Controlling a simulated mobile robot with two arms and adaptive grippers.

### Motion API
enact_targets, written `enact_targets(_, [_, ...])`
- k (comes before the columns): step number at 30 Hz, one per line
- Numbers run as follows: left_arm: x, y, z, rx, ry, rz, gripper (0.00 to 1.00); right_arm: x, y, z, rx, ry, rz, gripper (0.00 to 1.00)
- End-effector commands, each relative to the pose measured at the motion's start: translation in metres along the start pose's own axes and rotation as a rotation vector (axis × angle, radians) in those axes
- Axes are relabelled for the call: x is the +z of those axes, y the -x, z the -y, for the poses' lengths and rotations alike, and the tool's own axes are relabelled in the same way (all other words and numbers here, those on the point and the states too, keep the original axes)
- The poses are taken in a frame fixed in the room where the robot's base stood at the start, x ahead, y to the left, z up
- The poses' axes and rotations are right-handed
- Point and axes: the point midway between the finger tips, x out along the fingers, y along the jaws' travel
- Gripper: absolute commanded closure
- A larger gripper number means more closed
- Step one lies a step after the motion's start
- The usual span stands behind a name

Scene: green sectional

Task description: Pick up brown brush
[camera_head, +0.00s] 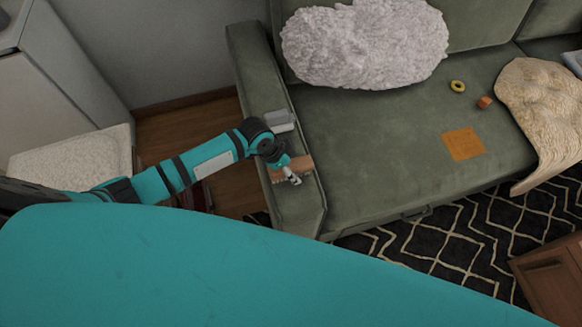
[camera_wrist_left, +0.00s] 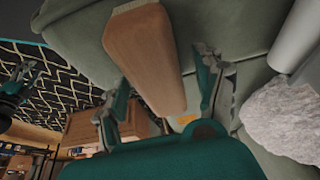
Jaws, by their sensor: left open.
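The brown brush (camera_head: 304,162) lies on the green sofa's left armrest (camera_head: 298,208) in the head view, partly hidden by my left gripper. My left gripper (camera_head: 292,178) is over the brush. In the left wrist view the brush's smooth wooden body (camera_wrist_left: 146,52) is large and reaches down between the two spread fingers of my left gripper (camera_wrist_left: 160,108). The gripper is open and I see no clear grip on the brush. A dark teal part at the left edge of the wrist view looks like my right gripper (camera_wrist_left: 22,78); its fingers are too small to read.
A grey object (camera_head: 279,121) sits just behind the brush on the armrest. The seat holds a fluffy pillow (camera_head: 365,45), an orange square (camera_head: 463,144), a yellow ring (camera_head: 457,86) and a small orange block (camera_head: 485,102). A beige throw (camera_head: 543,105) drapes at right. A patterned rug (camera_head: 450,235) lies in front.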

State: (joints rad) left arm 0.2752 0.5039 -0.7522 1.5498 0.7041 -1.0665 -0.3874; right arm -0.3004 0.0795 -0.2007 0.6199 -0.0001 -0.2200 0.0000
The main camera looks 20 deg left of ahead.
Motion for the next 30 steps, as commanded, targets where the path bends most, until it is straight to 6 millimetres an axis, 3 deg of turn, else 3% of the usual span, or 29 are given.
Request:
enact_targets(12, [0.0005, -0.0020, -0.0003, 0.000, 0.000, -0.001, 0.31, -0.0007, 0.0005, 0.0012, -0.001, 0.000, -0.001, 0.60])
enact_targets(26, [0.0006, -0.0019, -0.0002, 0.000, 0.000, 0.000, 0.91, -0.0008, 0.0005, 0.0008, -0.001, -0.001, -0.001, 0.60])
enact_targets(30, [0.0003, -0.0016, 0.0000, 0.000, 0.000, -0.001, 0.93, -0.0008, 0.0005, 0.0006, -0.001, -0.001, -0.001, 0.60])
